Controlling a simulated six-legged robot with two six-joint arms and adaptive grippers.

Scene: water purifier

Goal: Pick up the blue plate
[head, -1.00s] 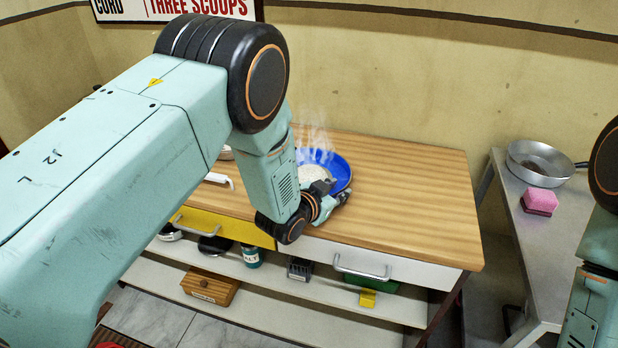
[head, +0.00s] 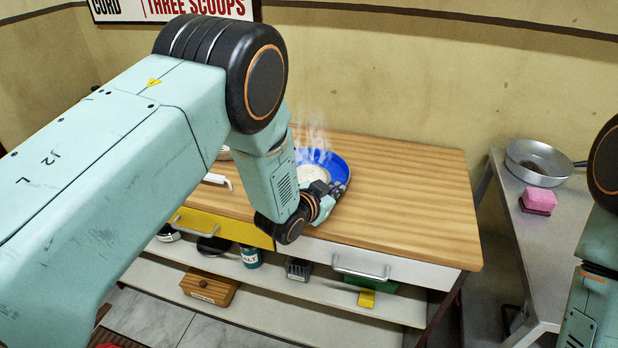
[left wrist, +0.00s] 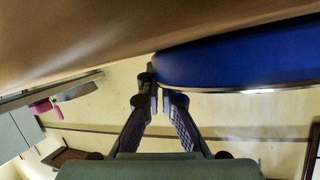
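The blue plate (head: 333,164) sits on the wooden counter in the head view, with a pale round thing (head: 313,174) in it and white vapour above. My left gripper (head: 331,188) is at the plate's near right edge. In the left wrist view the blue plate (left wrist: 235,62) fills the upper right. The fingers of the left gripper (left wrist: 164,88) are close together, with the plate's edge between them. My arm hides part of the plate's near left side. Only links of my right arm show at the right edge; its gripper is out of view.
The wooden counter (head: 410,200) is clear right of the plate. A white-handled item (head: 217,180) lies left of it. The yellow drawer (head: 215,224) and the white drawer (head: 385,265) are below. A metal pan (head: 538,160) and a pink sponge (head: 540,199) are on the right table.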

